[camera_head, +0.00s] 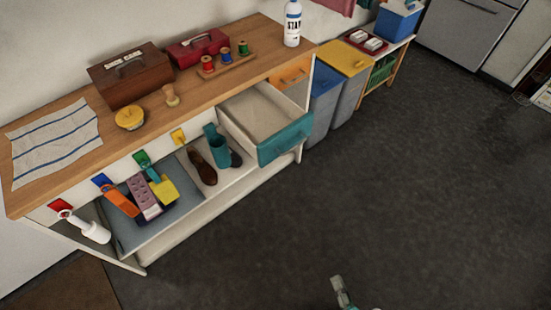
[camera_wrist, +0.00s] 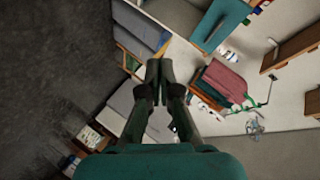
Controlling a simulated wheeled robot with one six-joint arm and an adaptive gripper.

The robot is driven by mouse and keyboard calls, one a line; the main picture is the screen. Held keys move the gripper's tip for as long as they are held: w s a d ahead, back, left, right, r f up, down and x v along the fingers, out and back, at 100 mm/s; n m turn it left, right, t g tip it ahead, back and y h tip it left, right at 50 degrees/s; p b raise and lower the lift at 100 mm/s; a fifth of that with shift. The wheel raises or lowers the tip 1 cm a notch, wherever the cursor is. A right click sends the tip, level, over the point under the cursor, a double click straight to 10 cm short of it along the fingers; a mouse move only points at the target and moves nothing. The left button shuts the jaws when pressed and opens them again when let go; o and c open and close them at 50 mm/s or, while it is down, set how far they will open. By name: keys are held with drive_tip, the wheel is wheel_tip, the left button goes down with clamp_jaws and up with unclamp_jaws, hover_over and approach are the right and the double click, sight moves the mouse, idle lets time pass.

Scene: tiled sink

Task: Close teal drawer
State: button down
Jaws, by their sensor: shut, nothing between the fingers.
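The teal drawer (camera_head: 285,140) stands pulled out of the right part of the wooden-topped bench in the head view. Its front is teal and its pale, open box looks empty. A teal panel (camera_wrist: 220,25) at the top of the wrist view looks like the drawer front. My gripper (camera_head: 338,282) shows at the bottom edge of the head view, over the floor and well apart from the drawer. In the wrist view its dark fingers (camera_wrist: 159,68) are together with nothing between them.
Blue-grey bins (camera_head: 325,100), one with a yellow lid (camera_head: 343,58), stand just right of the drawer. The benchtop (camera_head: 185,100) holds a wooden box, a red box, spools and a white bottle (camera_head: 292,24). The dark floor (camera_head: 400,180) in front is clear.

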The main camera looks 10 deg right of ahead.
drive_tip(key=w+a+f+m+y, duration=0.15)
drive_tip(key=w+f+m, duration=0.25)
drive_tip(key=w+m, duration=0.4)
drive_tip(key=m+t+y, duration=0.3)
drive_tip(key=m+y, duration=0.4)
drive_tip(key=m, duration=0.3)
approach(269, 155)
drive_tip(key=x, duration=0.7)
drive_tip(key=shift+w+a+r, duration=0.1)
